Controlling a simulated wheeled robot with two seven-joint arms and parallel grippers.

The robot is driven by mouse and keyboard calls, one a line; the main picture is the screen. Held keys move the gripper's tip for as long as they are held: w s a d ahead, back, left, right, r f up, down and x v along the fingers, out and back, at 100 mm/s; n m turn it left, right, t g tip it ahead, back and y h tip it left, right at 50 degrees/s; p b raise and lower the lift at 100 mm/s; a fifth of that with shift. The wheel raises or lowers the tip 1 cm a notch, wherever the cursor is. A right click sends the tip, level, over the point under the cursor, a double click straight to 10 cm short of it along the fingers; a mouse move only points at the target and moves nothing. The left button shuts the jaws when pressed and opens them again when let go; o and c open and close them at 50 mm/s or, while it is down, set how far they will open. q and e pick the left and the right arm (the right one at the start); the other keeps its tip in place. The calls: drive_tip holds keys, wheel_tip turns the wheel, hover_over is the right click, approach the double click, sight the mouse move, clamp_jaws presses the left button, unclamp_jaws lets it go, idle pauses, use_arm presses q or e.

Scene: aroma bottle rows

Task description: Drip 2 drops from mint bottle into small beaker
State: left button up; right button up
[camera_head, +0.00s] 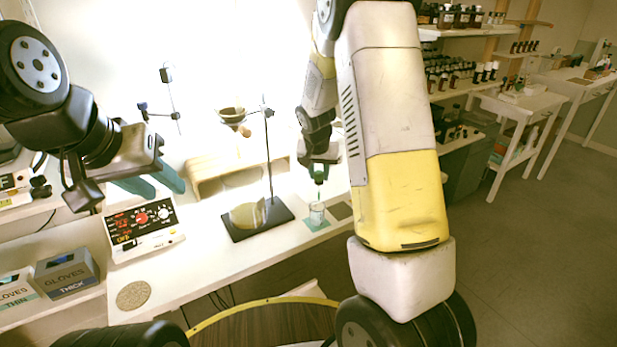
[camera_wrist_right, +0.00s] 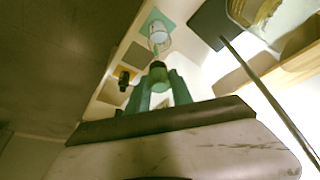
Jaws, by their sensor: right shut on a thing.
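My right gripper (camera_head: 319,166) is shut on a small green bottle (camera_head: 319,180), which it holds above the small beaker (camera_head: 317,213). The beaker is clear glass and stands on a teal mat (camera_head: 312,225). A thin green bit shows below the bottle; I cannot tell whether it is the tip or a drop. In the right wrist view the green bottle (camera_wrist_right: 158,74) sits between the teal fingertips (camera_wrist_right: 160,88), with the beaker (camera_wrist_right: 158,38) just beyond it. My left gripper (camera_head: 152,182) is open and empty above the bench, behind the control box.
A stand with a dark base (camera_head: 257,220) is left of the beaker, its rod rising near my right gripper. A wooden rack (camera_head: 235,172) stands behind. A control box (camera_head: 142,225) and a round cork mat (camera_head: 133,295) are at left. A small dark bottle (camera_wrist_right: 124,76) stands on a tan mat.

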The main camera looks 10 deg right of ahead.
drive_tip(key=shift+w+r+m, duration=0.5)
drive_tip(key=shift+w+r, duration=0.4)
drive_tip(key=shift+w, duration=0.25)
drive_tip(key=shift+f, duration=0.15)
drive_tip(key=shift+f, duration=1.75)
drive_tip(key=shift+o, duration=0.2)
clamp_jaws()
drive_tip(key=shift+o, duration=0.3)
unclamp_jaws()
drive_tip(key=shift+c, duration=0.5)
